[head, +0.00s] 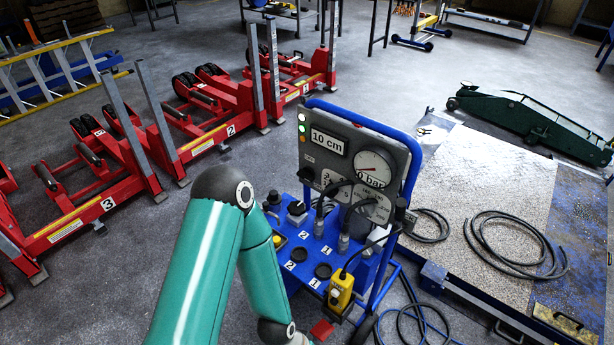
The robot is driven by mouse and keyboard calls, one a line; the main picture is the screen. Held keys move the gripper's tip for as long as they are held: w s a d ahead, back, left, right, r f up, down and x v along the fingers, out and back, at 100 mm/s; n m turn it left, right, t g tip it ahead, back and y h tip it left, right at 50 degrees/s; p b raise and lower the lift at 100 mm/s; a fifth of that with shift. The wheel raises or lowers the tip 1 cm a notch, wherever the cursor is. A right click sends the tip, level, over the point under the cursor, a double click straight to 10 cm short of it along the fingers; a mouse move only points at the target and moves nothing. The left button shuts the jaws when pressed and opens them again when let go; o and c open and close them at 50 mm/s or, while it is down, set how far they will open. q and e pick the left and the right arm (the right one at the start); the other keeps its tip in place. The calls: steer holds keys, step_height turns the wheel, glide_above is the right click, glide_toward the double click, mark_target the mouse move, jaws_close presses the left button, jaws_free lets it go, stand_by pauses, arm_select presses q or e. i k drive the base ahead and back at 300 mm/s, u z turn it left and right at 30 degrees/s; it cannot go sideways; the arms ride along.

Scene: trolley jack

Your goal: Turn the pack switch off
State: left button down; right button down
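The pack is a blue wheeled cart (307,246) with a grey upright panel (345,140) in the middle of the head view. The panel carries a display reading 10 cm, a round gauge (374,168) reading near 0 bar, and a lit green lamp (303,128). A dark round knob (307,174) at the panel's lower left looks like the pack switch. Its setting is too small to read. A teal arm of mine bends in front of the cart's left side, and its wrist runs off the bottom edge. Neither gripper shows.
A yellow hand control (340,291) hangs at the cart's front. Black hoses (515,250) lie on a plate at right. Red lifting columns (110,185) stand at left, and a green trolley jack (530,120) stands at back right. Grey floor is clear behind the cart.

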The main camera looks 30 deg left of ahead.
mark_target(307, 174)
steer(key=z, duration=1.1)
steer(key=k, duration=1.1)
steer(key=z, duration=0.5)
steer(key=i, duration=0.1)
steer(key=u, duration=2.5)
steer(key=i, duration=0.95)
steer(key=z, duration=0.1)
